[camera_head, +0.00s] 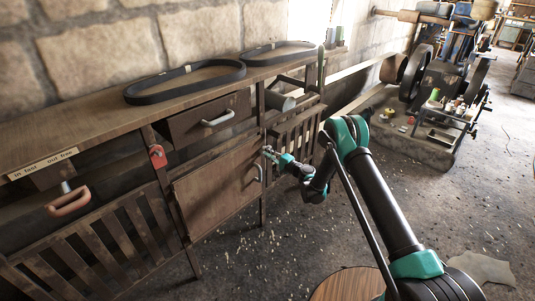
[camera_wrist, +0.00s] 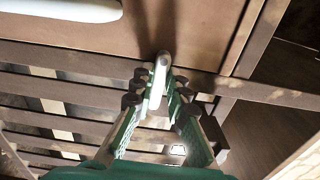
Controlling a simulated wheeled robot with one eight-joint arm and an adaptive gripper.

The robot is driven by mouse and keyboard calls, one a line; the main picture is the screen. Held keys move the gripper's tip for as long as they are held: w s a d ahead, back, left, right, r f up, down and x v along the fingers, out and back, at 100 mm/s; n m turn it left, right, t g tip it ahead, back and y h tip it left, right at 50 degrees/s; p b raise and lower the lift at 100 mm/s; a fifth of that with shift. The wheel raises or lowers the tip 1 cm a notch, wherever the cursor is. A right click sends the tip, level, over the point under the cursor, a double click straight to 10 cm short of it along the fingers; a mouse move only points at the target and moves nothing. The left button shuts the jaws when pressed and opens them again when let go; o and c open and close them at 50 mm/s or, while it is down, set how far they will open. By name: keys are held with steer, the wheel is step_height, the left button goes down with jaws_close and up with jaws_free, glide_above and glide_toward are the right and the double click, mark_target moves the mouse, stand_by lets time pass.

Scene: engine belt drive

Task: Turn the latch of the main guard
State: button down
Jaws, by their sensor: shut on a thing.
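The latch (camera_wrist: 159,75) is a small pale lever at the lower edge of a brown panel (camera_wrist: 200,30) in the wrist view. My gripper (camera_wrist: 158,92) is shut on it, with one dark-tipped finger on each side. In the head view my gripper (camera_head: 271,154) reaches the right edge of the brown door panel (camera_head: 215,190) of the bench. The latch is hidden behind my gripper there. A pale handle (camera_head: 258,173) stands on the panel just left of my gripper; a pale handle (camera_wrist: 65,8) also shows at the wrist view's top left.
Two black belts (camera_head: 185,82) lie on the bench top (camera_head: 95,122). A drawer (camera_head: 205,119), a red latch-like part (camera_head: 157,155) and slatted panels (camera_head: 120,232) are along the bench front. A machine with wheels (camera_head: 440,85) stands at the back right. The floor (camera_head: 240,255) before the bench is mostly clear.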

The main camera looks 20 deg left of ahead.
stand_by(0.3)
steer(key=c, duration=1.5)
jaws_free()
step_height(320, 180, up, 9)
steer(key=shift+w+d+r, duration=0.1)
steer(key=shift+d+r, duration=0.05)
steer(key=shift+r, duration=0.35)
